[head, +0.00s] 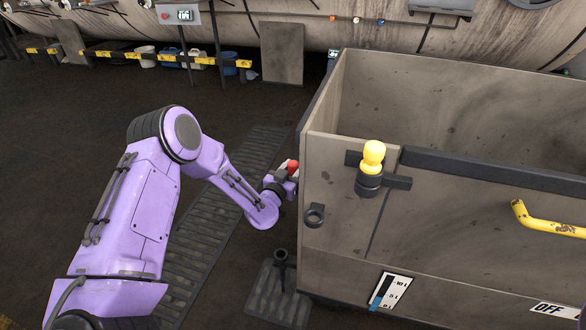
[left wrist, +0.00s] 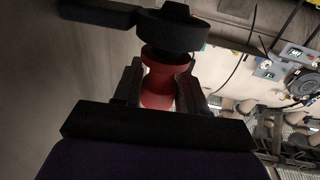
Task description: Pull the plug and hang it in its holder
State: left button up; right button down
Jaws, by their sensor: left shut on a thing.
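My left gripper (head: 288,178) is at the left side of the grey tank, shut on a red plug (head: 293,166). In the left wrist view the red plug (left wrist: 160,82) sits between the two fingers (left wrist: 160,88). A black ring-like fitting (left wrist: 172,32) on an arm from the grey wall is right at the plug's far end; I cannot tell whether the plug sits in it. A yellow plug (head: 373,155) stands upright in a black holder (head: 369,185) on the tank's front. An empty black ring (head: 315,214) is on the same face, lower left. My right gripper is not in view.
The open grey tank (head: 340,255) fills the right side, with a yellow handle (head: 545,219) and a level gauge (head: 390,291). A small black post (head: 282,258) stands by a floor grate (head: 262,296).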

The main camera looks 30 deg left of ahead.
pick_arm(q)
jog(key=shift+f, duration=0.1)
jog(key=o, duration=1.2)
jog(key=s, duration=0.3)
jog(key=s+p, duration=0.1)
jog(key=s, duration=0.3)
jog(key=s+d, duration=0.1)
jog(key=s, duration=0.2)
jog(key=shift+s, duration=0.3)
